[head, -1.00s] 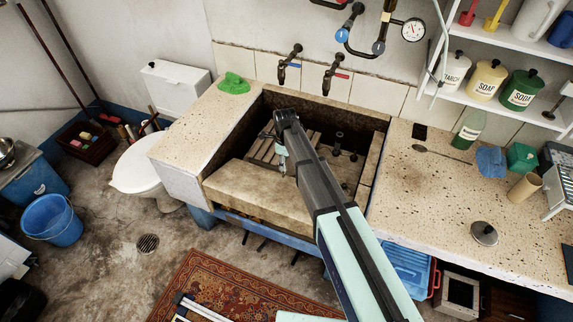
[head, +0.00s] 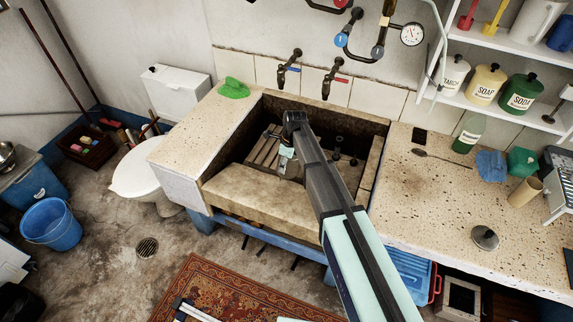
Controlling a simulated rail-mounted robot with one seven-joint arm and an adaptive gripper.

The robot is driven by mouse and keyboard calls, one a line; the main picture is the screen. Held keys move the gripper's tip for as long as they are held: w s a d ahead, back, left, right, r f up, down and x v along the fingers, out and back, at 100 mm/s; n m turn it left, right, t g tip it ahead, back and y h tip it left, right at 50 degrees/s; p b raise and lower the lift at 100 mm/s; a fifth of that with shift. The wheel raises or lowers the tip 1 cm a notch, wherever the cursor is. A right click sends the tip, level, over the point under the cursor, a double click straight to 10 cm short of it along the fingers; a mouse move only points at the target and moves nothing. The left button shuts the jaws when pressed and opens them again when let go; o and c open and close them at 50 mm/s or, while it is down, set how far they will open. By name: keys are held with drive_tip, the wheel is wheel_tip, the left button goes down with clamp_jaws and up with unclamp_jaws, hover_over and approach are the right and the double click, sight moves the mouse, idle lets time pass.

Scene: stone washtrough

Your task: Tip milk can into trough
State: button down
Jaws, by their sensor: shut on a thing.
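The stone trough (head: 262,196) is set in the counter in the middle of the head view, with a slatted wooden board (head: 264,152) inside it. My arm reaches over its front wall from the lower right. My gripper (head: 288,160) is over the inside of the trough and is small and partly hidden by my arm. It is shut on a small pale grey thing (head: 292,171), which appears to be the milk can. Most of it is hidden, so its tilt and mouth cannot be made out. No pouring milk is visible.
Two taps (head: 290,66) (head: 333,76) stick out from the wall above the trough. A green cloth-like thing (head: 235,88) lies on the left ledge. A spoon (head: 440,158), a grey lid (head: 485,237) and a green bottle (head: 468,133) are on the right counter.

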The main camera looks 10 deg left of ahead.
drive_tip(key=shift+r, duration=0.15)
drive_tip(key=shift+y, duration=0.3)
drive_tip(key=shift+d+r+g+y, duration=0.1)
drive_tip(key=shift+r+g+y, duration=0.2)
drive_tip(key=shift+y, duration=0.6)
drive_tip(key=shift+d+r+y+b, duration=0.2)
drive_tip(key=shift+y+b, duration=0.2)
drive_tip(key=shift+y, duration=0.6)
drive_tip(key=shift+w+f, duration=0.1)
